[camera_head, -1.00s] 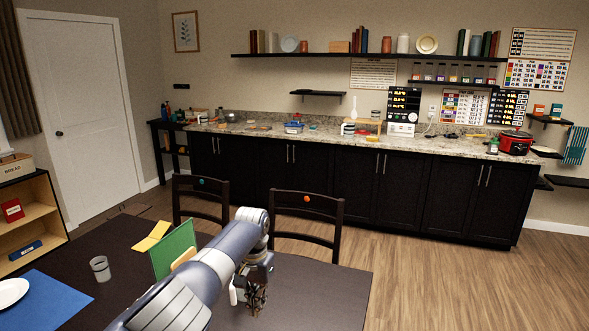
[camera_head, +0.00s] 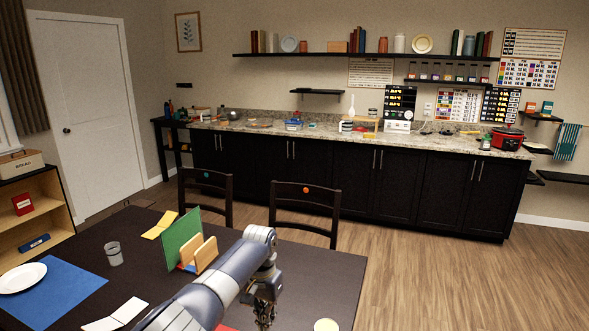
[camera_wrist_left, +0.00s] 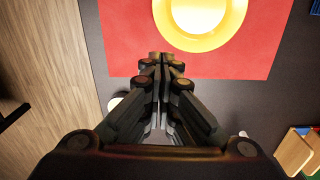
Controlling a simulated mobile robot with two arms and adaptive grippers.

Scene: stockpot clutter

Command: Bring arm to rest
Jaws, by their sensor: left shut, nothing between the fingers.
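My left arm reaches over the dark table (camera_head: 320,275) from the bottom of the head view. My left gripper (camera_head: 265,312) is shut and empty, pointing down above the table near the bottom edge. In the left wrist view the shut fingers (camera_wrist_left: 161,60) lie just below a yellow plate (camera_wrist_left: 205,40) on a red placemat (camera_wrist_left: 125,45). I cannot tell the height of the fingers above the table. My right gripper is not in view.
A green board with a wooden holder (camera_head: 204,253) stands left of my arm. A glass (camera_head: 114,253), a blue placemat (camera_head: 60,290) with a white plate (camera_head: 22,277), and an open booklet (camera_head: 117,315) lie further left. Two chairs (camera_head: 305,208) stand behind the table.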

